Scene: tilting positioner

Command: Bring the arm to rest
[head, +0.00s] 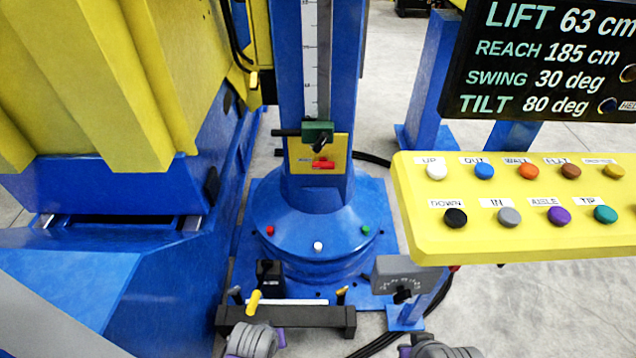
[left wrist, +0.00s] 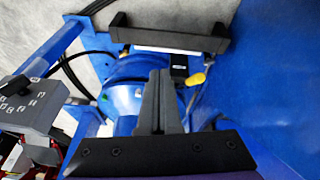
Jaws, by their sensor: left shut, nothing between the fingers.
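My left gripper (left wrist: 158,100) shows in the left wrist view, its dark grey fingers together with nothing seen between them. It points toward the blue round base (left wrist: 128,100) and a black-ended bar (left wrist: 165,40); no contact is visible. In the head view, a grey and purple part of my left arm (head: 253,340) is at the bottom, just below the same bar (head: 290,316); its fingers cannot be made out there. A grey part of my right arm (head: 440,347) shows at the bottom edge; its gripper is out of view.
The blue column (head: 345,60) stands on the round base. A yellow button panel (head: 520,238) is at right, under a black display (head: 560,60) reading lift 63 cm, reach 185 cm, swing 30 deg, tilt 80 deg. A blue and yellow structure (head: 100,75) fills the left. A grey dial box (head: 405,275) stands near the base.

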